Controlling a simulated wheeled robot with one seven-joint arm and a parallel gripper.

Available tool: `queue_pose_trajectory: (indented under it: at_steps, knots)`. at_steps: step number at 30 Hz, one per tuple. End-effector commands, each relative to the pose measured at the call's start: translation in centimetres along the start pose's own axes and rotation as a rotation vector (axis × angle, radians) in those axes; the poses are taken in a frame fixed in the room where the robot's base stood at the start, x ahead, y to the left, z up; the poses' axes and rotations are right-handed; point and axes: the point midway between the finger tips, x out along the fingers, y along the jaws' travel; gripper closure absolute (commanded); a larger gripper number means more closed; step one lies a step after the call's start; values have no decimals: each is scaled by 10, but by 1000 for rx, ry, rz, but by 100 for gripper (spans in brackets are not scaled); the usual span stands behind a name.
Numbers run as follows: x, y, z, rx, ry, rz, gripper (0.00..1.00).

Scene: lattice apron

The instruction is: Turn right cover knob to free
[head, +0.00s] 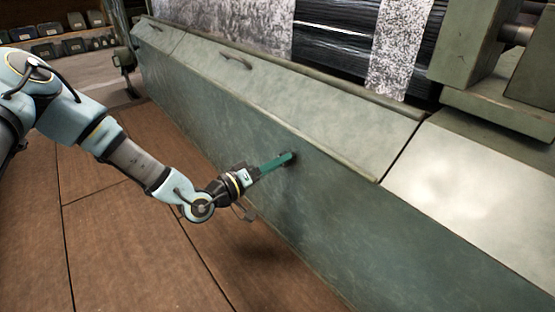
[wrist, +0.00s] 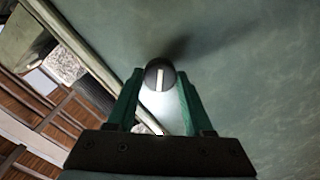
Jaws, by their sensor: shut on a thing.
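The right cover knob (wrist: 158,76) is a round dark knob with a pale line across its face, on the green side panel (head: 240,130) of the machine. In the wrist view the line runs nearly up and down. My gripper (wrist: 160,84) has its two green fingers shut on the knob, one on each side. In the head view my gripper (head: 291,158) reaches the panel below the right end of the long cover (head: 310,110), and its fingers hide most of the knob.
The sloped cover has a handle (head: 235,61) near its left end. A pale sloped panel (head: 480,185) lies to its right. Several small bins (head: 75,45) stand on shelves at the far left. The brown floor (head: 120,230) beside the machine is clear.

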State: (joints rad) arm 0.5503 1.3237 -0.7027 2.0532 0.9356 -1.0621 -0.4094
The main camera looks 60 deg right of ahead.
Motion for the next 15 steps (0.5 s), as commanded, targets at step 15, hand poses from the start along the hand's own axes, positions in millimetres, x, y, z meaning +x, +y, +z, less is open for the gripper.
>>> queue_pose_trajectory:
  at_steps: [15]
  knots:
    - [-1,-1,0,-460,2,-1,100]
